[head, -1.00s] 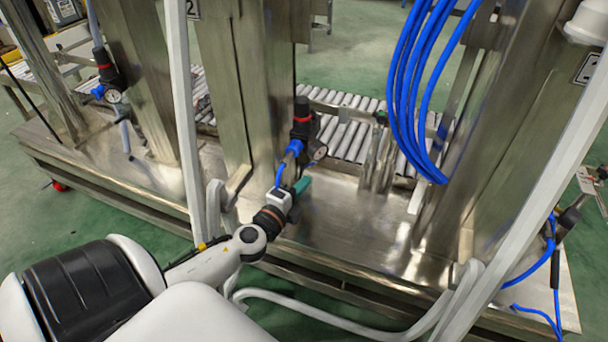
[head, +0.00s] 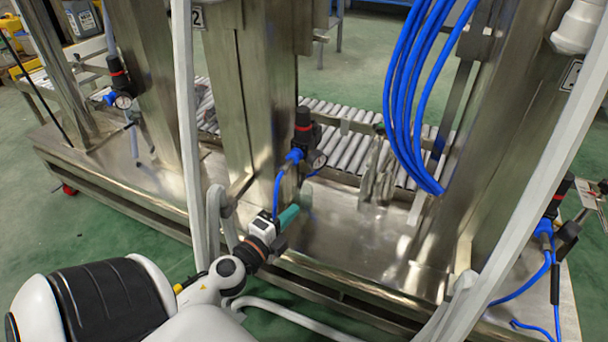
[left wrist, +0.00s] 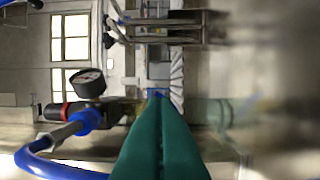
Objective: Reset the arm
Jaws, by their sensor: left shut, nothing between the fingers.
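My left arm comes in from the lower left of the head view. Its gripper (head: 290,215) has teal fingers and is over the front part of the steel machine base (head: 330,235), in front of a steel post. In the left wrist view the teal fingers (left wrist: 160,105) lie side by side, shut, with nothing between them. A pressure regulator with a gauge (head: 310,140) is just behind the gripper. In the left wrist view its gauge (left wrist: 88,83) and blue hose are left of the fingers. My right gripper is not in view.
A roller conveyor (head: 350,150) runs behind the posts. Blue hoses (head: 410,100) hang at the upper right. A pale slanted bar (head: 545,190) crosses the right side and a pale upright bar (head: 185,120) stands left of the gripper. Green floor is clear at lower left.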

